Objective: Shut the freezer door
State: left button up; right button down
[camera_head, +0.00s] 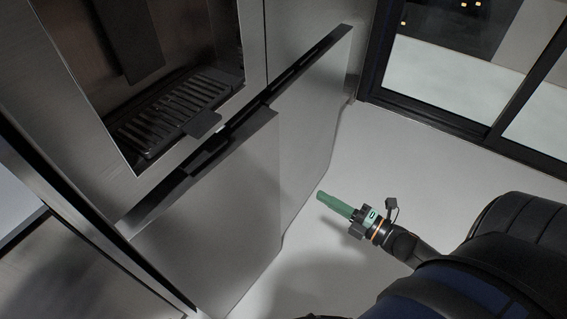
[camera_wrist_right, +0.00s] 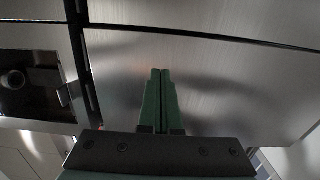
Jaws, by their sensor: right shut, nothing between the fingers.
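The freezer's brushed-metal lower fronts show in the head view, a left panel (camera_head: 215,205) and a right panel (camera_head: 312,120). A dark gap runs along their top edges. The left panel's right edge appears to stand slightly forward of the right panel; I cannot tell how far either is ajar. My right gripper (camera_head: 322,197) has green fingers, shut and empty, pointing at the panels from the right, apparently apart from them. In the right wrist view its closed fingers (camera_wrist_right: 160,75) point at a metal panel (camera_wrist_right: 230,90). My left gripper is not in view.
Above the left panel is a dispenser recess with a slotted black tray (camera_head: 175,108). The pale floor (camera_head: 385,150) is clear right of the freezer. A dark-framed glass door (camera_head: 465,80) stands at the back right. Another metal front (camera_head: 65,270) is at lower left.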

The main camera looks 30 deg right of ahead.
jog(key=b, duration=0.1)
send_near(274, 168)
jog(key=x, duration=0.5)
jog(key=shift+w+a+b, duration=0.2)
jog(key=shift+w+b, duration=0.15)
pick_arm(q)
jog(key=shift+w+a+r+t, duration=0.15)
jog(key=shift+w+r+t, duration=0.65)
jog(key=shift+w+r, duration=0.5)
pick_arm(e)
jog(key=shift+w+a, duration=0.2)
jog(key=shift+w, duration=0.3)
